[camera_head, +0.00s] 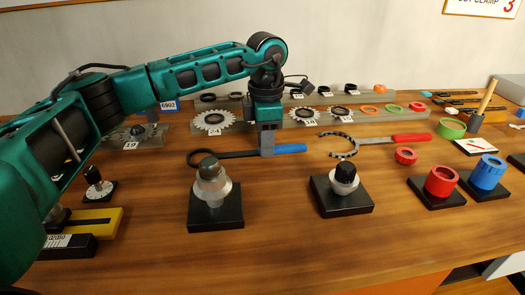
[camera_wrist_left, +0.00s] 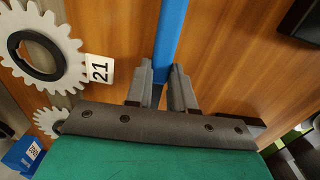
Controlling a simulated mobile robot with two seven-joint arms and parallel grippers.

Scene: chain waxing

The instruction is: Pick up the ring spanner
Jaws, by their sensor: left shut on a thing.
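The ring spanner has a blue handle (camera_head: 290,148) and a dark shaft with an open ring at its left end. It lies roughly level across the wooden table, just behind a grey cone-topped stand. My left gripper (camera_head: 267,152) comes down from above and is shut on the spanner near where the blue handle meets the dark shaft. In the left wrist view the blue handle (camera_wrist_left: 172,35) runs up from between the fingertips (camera_wrist_left: 161,78). I cannot tell whether the spanner touches the table. My right gripper is not in view.
The cone-topped stand (camera_head: 212,182) and a black-knobbed stand (camera_head: 344,182) are in front. A red-handled chain tool (camera_head: 395,139) lies to the right. Sprockets (camera_head: 213,121) line a rack behind. Red (camera_head: 441,181) and blue (camera_head: 488,172) cups stand at right. The front table middle is clear.

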